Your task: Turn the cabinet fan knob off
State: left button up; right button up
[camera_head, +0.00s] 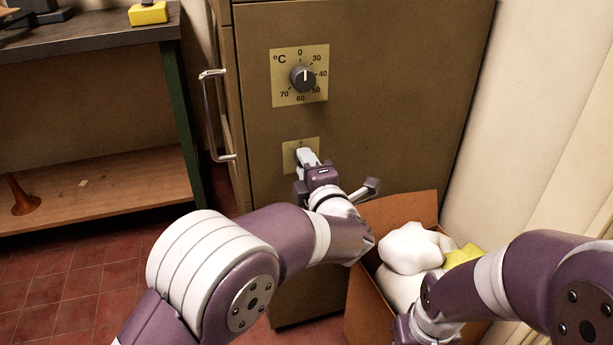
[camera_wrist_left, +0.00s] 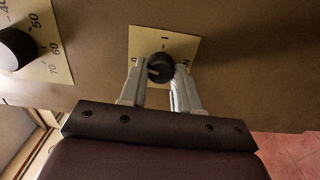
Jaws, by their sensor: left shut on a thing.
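The fan knob is a small dark round knob (camera_wrist_left: 161,67) on a pale yellow plate (camera_wrist_left: 150,42) on the cabinet front. In the head view its plate (camera_head: 313,145) shows below the temperature dial, and the knob itself is hidden behind my gripper. My left gripper (camera_head: 305,158) is at the plate, shut on the knob. In the left wrist view its two light fingers (camera_wrist_left: 160,82) stand on either side of the knob. The plate's marks are partly covered and hard to read. My right arm is at the lower right of the head view; its fingertips do not show.
A larger temperature knob (camera_head: 302,77) sits above on the brown cabinet (camera_head: 400,70). A metal handle (camera_head: 213,115) sticks out at left. A cardboard box (camera_head: 405,207) with white bundles (camera_head: 410,248) and a yellow item (camera_head: 462,256) stands at lower right. A workbench (camera_head: 90,45) is at left.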

pick_arm(q)
jog(key=shift+f+n+b, duration=0.1)
jog(key=shift+n+b, duration=0.95)
jog(key=shift+n, duration=0.15)
jog(key=o, duration=1.1)
jog(key=shift+c, duration=0.2)
jog(key=p+v, duration=0.4)
jog(key=v, duration=0.8)
jog(key=shift+s+p, duration=0.3)
jog(key=shift+s, duration=0.05)
